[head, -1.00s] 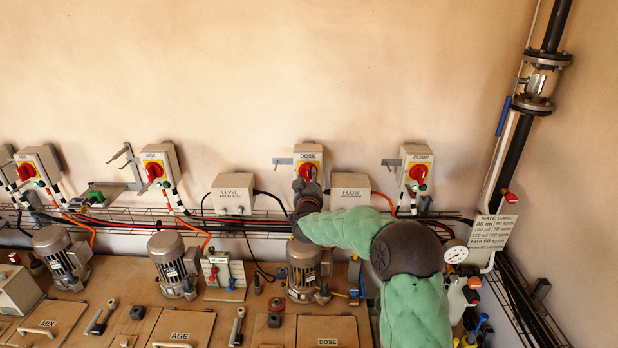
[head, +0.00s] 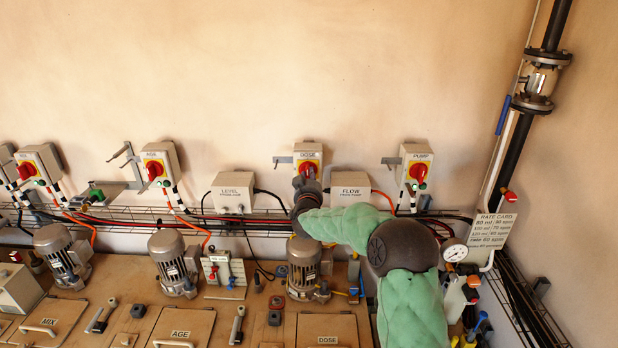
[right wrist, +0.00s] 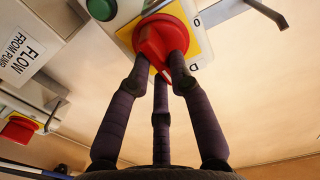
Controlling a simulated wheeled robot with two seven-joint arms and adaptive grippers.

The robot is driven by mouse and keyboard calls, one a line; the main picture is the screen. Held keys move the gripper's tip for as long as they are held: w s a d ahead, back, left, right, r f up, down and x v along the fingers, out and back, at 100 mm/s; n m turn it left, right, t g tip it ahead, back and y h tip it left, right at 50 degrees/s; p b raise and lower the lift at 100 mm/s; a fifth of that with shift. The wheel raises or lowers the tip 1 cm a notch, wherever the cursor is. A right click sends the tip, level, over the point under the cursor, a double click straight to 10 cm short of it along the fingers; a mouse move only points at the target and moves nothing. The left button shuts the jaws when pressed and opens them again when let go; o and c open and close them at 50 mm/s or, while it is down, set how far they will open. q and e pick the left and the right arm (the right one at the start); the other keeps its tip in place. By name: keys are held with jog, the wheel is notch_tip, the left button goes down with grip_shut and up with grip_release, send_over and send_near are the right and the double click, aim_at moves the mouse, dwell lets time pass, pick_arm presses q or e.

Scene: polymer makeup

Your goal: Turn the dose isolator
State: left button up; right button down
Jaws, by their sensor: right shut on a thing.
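The dose isolator (head: 308,150) is a pale box on the wall labelled DOSE, with a red rotary handle (head: 309,166) on a yellow plate. In the right wrist view the red handle (right wrist: 158,38) sits at a slant to the plate's edges, near a printed 0. My right gripper (head: 301,181) is at the handle from below and hides its lower part. In the right wrist view its dark fingers (right wrist: 160,77) are closed around the handle, on both sides of it. My left gripper is not in view.
The FLOW box (head: 350,188) and PUMP isolator (head: 417,168) are to the right. The LEVEL box (head: 233,193) and AGE isolator (head: 160,167) are to the left. A wire cable tray (head: 270,219) runs below. A metal bracket (head: 283,159) juts left from the dose isolator.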

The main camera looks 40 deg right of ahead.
jog(key=n+p, duration=0.2)
jog(key=n, duration=0.2)
jog(key=shift+a+r, duration=0.1)
jog(key=n+p, duration=0.1)
jog(key=n, duration=0.1)
jog(key=n+p, duration=0.1)
jog(key=n, duration=0.2)
jog(key=shift+w+a+n+p, duration=0.2)
jog(key=shift+n+p, duration=0.1)
jog(key=shift+p, duration=0.1)
jog(key=shift+w+a+f+n+p, duration=0.1)
jog(key=shift+n+p, duration=0.7)
jog(key=shift+n, duration=1.2)
jog(key=shift+f+n+p, duration=0.1)
jog(key=shift+n+p, duration=0.7)
jog(key=shift+n, duration=1.2)
jog(key=c, duration=1.1)
grip_release()
